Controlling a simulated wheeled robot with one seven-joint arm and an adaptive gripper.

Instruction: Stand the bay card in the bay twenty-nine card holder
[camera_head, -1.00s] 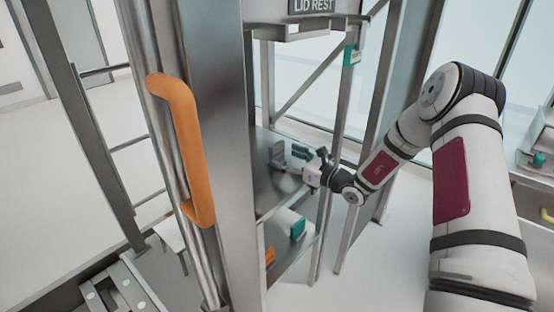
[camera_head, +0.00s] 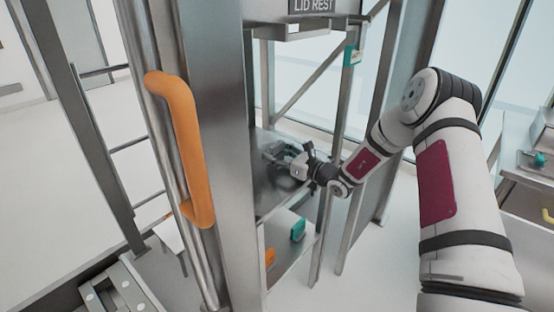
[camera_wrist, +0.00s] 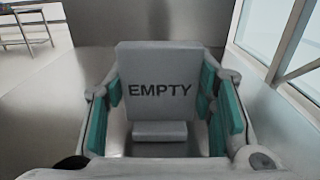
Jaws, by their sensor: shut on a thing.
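The bay card (camera_wrist: 159,68) is a grey plate lettered EMPTY, upright and facing the camera in the wrist view, with a grey block (camera_wrist: 160,130) at its lower middle. My gripper (camera_wrist: 166,112) has teal pads on both sides of the card and is shut on it. In the head view my gripper (camera_head: 282,158) is over a metal shelf inside the steel frame, and the card is too small to make out there. I cannot make out the bay twenty-nine holder in either view.
A steel post with an orange handle (camera_head: 187,145) stands left of my arm. A LID REST sign (camera_head: 312,5) hangs above. A lower shelf holds a teal item (camera_head: 298,231) and an orange one (camera_head: 270,257). Slim frame posts stand close to my forearm.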

